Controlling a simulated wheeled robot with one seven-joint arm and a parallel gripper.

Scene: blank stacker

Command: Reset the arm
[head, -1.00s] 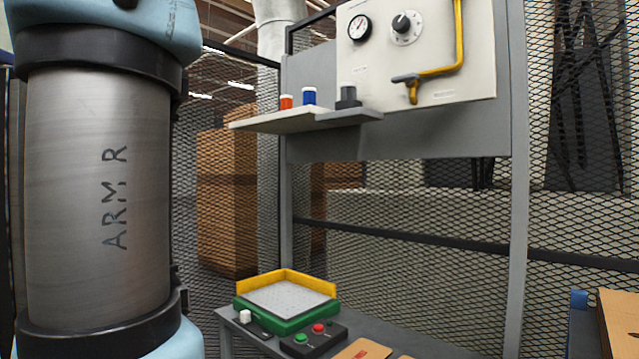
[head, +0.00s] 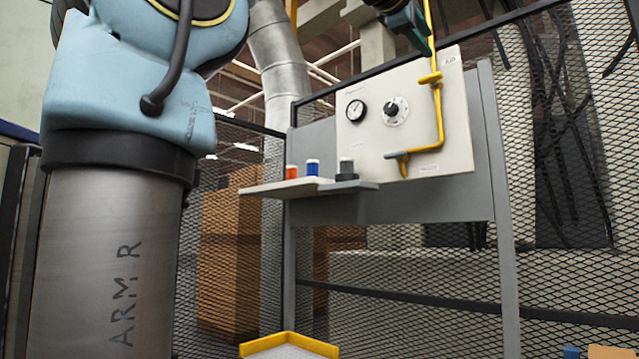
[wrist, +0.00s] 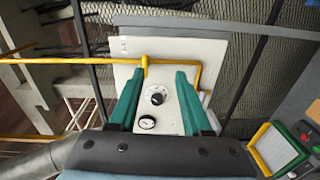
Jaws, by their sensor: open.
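My gripper (wrist: 160,98) shows in the wrist view with two green fingers spread wide apart and nothing between them. Beyond the fingers is the white gauge panel with its dial, knob and yellow pipe. In the head view, part of my gripper (head: 412,22) shows at the top edge, high above and in front of the panel. My arm stands at the left of the head view, raised, with its upper joint cut off by the top of the picture.
The white panel (head: 370,150) has a yellow pipe (head: 439,110). A shelf (head: 285,188) below it bears an orange, a blue and a grey item. A yellow-and-green tray (wrist: 262,135) and a button box (wrist: 305,135) show in the wrist view. Mesh fencing (head: 400,270) stands behind.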

